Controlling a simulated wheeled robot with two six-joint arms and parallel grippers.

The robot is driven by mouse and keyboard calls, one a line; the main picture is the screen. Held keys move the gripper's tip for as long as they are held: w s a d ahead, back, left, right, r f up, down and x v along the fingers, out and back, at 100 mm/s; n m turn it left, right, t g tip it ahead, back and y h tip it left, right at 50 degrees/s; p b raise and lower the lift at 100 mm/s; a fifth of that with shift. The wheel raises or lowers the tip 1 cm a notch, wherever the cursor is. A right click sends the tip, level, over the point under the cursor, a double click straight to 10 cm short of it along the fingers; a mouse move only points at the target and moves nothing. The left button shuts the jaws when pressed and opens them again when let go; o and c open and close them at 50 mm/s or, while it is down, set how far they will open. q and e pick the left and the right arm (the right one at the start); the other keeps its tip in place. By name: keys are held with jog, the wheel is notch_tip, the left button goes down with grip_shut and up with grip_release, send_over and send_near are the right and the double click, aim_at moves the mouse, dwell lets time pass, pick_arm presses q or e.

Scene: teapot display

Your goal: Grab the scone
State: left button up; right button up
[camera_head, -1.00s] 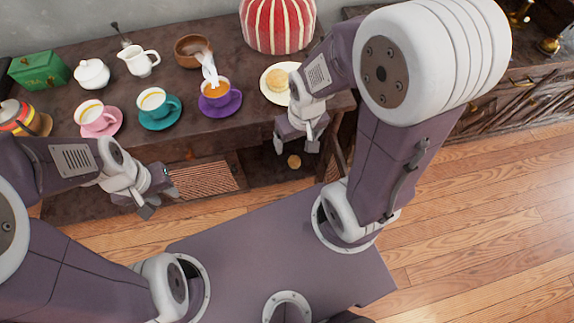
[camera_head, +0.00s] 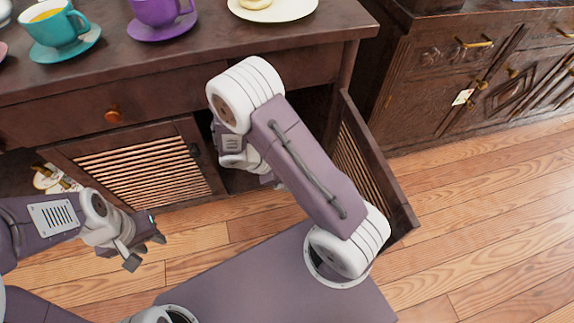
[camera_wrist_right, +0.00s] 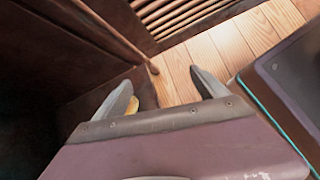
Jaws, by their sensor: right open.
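A pale round scone (camera_head: 256,3) lies on a cream plate (camera_head: 285,15) on the table top, cut by the top edge of the head view. In the right wrist view a small golden-tan piece (camera_wrist_right: 132,106), perhaps another scone, shows behind the left finger; most of it is hidden. My right gripper (camera_wrist_right: 165,92) is open, its fingers wide apart with wooden floor and cabinet edge between and beyond them. In the head view my right arm reaches into the open cabinet and hides most of that gripper. My left gripper (camera_head: 146,250) is open and empty in front of the cabinet.
Slatted cabinet doors stand left (camera_head: 140,168) and right (camera_head: 365,165) of my right arm, the right one swung out. A teal cup (camera_head: 55,28) and purple cup (camera_head: 160,10) stand on the table above. A dark sideboard (camera_head: 450,75) is at right. The wooden floor at right is clear.

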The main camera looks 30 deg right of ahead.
jog(key=w+f+n+t+h, duration=0.1)
jog(key=w+f+n+t, duration=0.1)
jog(key=w+n, duration=0.1)
jog(key=w+a+f+n+t+h, duration=0.1)
jog(key=w+f+n+t+h, duration=0.1)
jog(key=w+f+n+t, duration=0.1)
jog(key=w+a+f+n+t+h, duration=0.1)
jog(key=w+f+n+t, duration=0.1)
jog(key=n, duration=0.3)
jog(key=shift+w+f+t, duration=0.4)
jog(key=shift+w+f, duration=0.25)
jog(key=shift+w, duration=0.1)
jog(key=d+f+b, duration=0.1)
jog(key=w+d+b, duration=0.1)
jog(key=d+b, duration=0.1)
jog(key=shift+w+f+h, duration=0.2)
jog(key=shift+f+h, duration=0.1)
jog(key=shift+f, duration=0.1)
jog(key=shift+w+d+r, duration=0.15)
jog(key=shift+d, duration=0.05)
jog(key=b+x, duration=0.4)
jog(key=x, duration=0.1)
jog(key=shift+b, duration=0.35)
jog(key=shift+d, duration=0.1)
jog(key=shift+r, duration=0.1)
jog(key=c, duration=1.4)
